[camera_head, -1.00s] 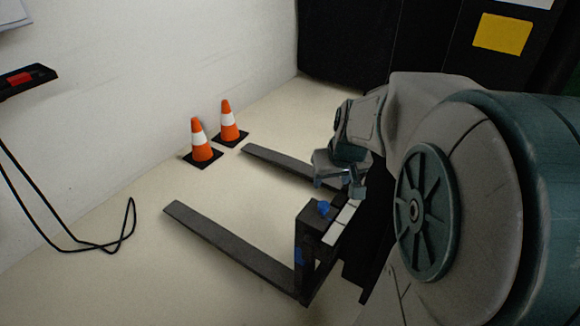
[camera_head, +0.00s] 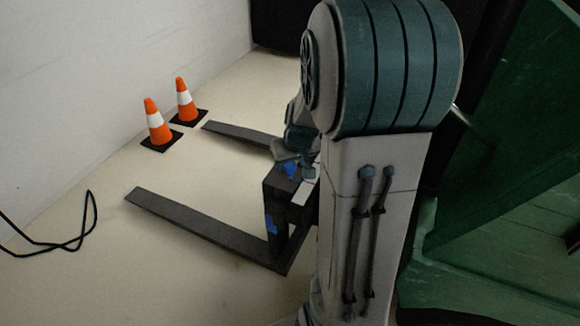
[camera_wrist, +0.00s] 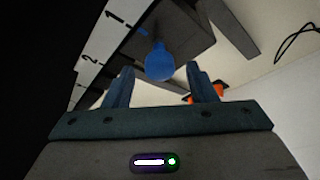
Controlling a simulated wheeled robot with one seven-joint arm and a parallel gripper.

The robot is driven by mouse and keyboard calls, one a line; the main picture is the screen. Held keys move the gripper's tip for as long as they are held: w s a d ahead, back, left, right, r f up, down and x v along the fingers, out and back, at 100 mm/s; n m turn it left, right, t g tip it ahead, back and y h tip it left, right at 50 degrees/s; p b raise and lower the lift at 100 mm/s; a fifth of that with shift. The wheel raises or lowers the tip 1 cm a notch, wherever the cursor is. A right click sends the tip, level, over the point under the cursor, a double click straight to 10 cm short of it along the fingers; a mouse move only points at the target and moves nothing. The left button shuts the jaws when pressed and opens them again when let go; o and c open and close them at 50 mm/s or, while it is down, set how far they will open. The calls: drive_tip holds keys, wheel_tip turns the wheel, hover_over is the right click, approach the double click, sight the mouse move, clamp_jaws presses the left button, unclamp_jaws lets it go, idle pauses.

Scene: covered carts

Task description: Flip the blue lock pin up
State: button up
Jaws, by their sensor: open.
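The blue lock pin (camera_wrist: 159,62) shows a rounded blue end in the wrist view. It stands out from a dark block, between and just beyond the two fingertips of my gripper (camera_wrist: 162,78). The jaws are open, one finger on each side of the pin with gaps visible. In the head view the pin (camera_head: 290,169) is a small blue spot on top of the dark post of the fork frame (camera_head: 278,190). My gripper (camera_head: 299,164) is right at it and partly covers it. Whether anything touches is not clear.
Two dark forks (camera_head: 195,222) reach left over the pale floor. Two orange cones (camera_head: 156,125) stand behind them by the wall. A black cable (camera_head: 80,240) lies at the left. A large green panel (camera_head: 510,170) stands at the right. A numbered white strip (camera_wrist: 103,45) runs along the block.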

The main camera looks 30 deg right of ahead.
drive_tip(key=shift+w+f, duration=0.25)
drive_tip(key=shift+f, duration=0.35)
clamp_jaws()
drive_tip(key=shift+r+p, duration=1)
drive_tip(key=shift+r, duration=0.75)
drive_tip(key=shift+w, duration=0.1)
unclamp_jaws()
